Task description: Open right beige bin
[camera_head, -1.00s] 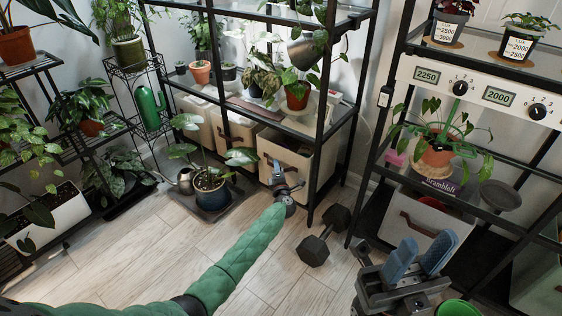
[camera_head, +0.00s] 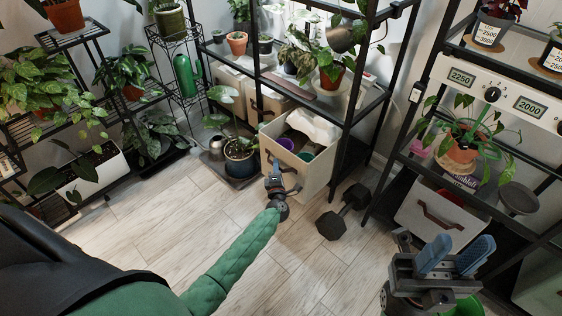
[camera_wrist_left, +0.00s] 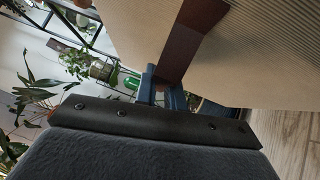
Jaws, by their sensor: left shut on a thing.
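The right beige bin (camera_head: 312,178) is pulled out from under the middle shelf, its top open. Inside it are a purple pot (camera_head: 286,143), a teal pot (camera_head: 306,156) and a crumpled white bag (camera_head: 314,126). My left gripper (camera_head: 273,181) is at the bin's front face, shut on its brown strap handle (camera_wrist_left: 195,35). The left wrist view shows the blue fingers at the strap's lower end, close against the ribbed beige front (camera_wrist_left: 262,55). My right gripper (camera_head: 456,254) is open and empty at the lower right, away from the bin.
Two other beige bins (camera_head: 229,84) sit further left under the shelf. A potted plant (camera_head: 240,150) on a dark tray stands just left of the open bin. A black dumbbell (camera_head: 341,211) lies on the floor to its right. The wooden floor (camera_head: 170,225) in front is clear.

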